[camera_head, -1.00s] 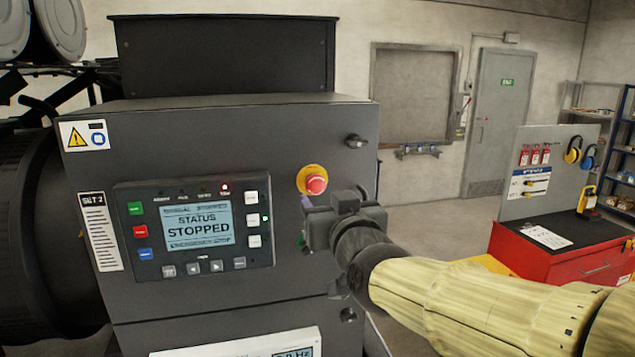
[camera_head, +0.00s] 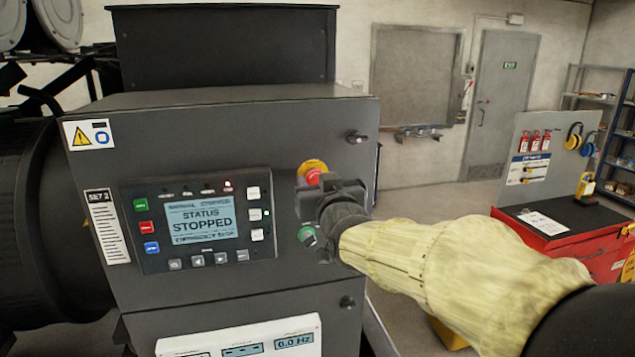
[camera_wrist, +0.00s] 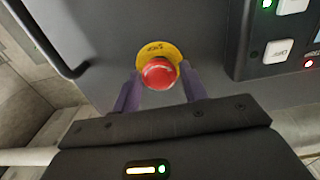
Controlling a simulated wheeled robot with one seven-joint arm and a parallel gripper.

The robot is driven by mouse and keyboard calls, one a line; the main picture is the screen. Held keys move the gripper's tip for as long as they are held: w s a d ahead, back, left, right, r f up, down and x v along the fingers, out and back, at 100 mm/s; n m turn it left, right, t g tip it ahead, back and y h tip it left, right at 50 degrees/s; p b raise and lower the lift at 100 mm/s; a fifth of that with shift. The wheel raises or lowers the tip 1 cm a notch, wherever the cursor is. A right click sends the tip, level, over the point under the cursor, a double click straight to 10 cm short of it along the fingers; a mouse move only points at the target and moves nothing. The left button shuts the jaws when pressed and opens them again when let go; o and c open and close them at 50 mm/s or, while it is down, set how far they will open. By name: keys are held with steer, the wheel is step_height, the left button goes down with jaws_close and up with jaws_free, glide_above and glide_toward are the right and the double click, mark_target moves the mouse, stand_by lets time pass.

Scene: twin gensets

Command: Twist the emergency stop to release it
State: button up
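The emergency stop is a red mushroom button (camera_head: 314,178) on a yellow round plate (camera_head: 313,165), on the dark front panel of the SET 2 genset. In the head view my gripper (camera_head: 305,186) is just in front of it and hides its lower part. In the wrist view the red button (camera_wrist: 159,73) is seen between the tips of my gripper's two purple fingers (camera_wrist: 159,88), which stand apart on either side. I see no clear contact between fingers and button. The display (camera_head: 203,221) reads "STATUS STOPPED" with an emergency stop line below.
A latch (camera_head: 357,137) sticks out at the upper right. A red tool cabinet (camera_head: 575,245) stands to the right, with open floor behind.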

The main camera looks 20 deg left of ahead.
steer(key=c, duration=0.6)
steer(key=shift+o, duration=0.2)
steer(key=shift+w+f+m+b, duration=0.1)
steer(key=shift+m+b, duration=0.2)
steer(key=shift+b, duration=0.4)
steer(key=m+b, duration=0.7)
steer(key=shift+d+b, duration=0.1)
steer(key=shift+b, duration=0.3)
steer(key=shift+r, duration=0.2)
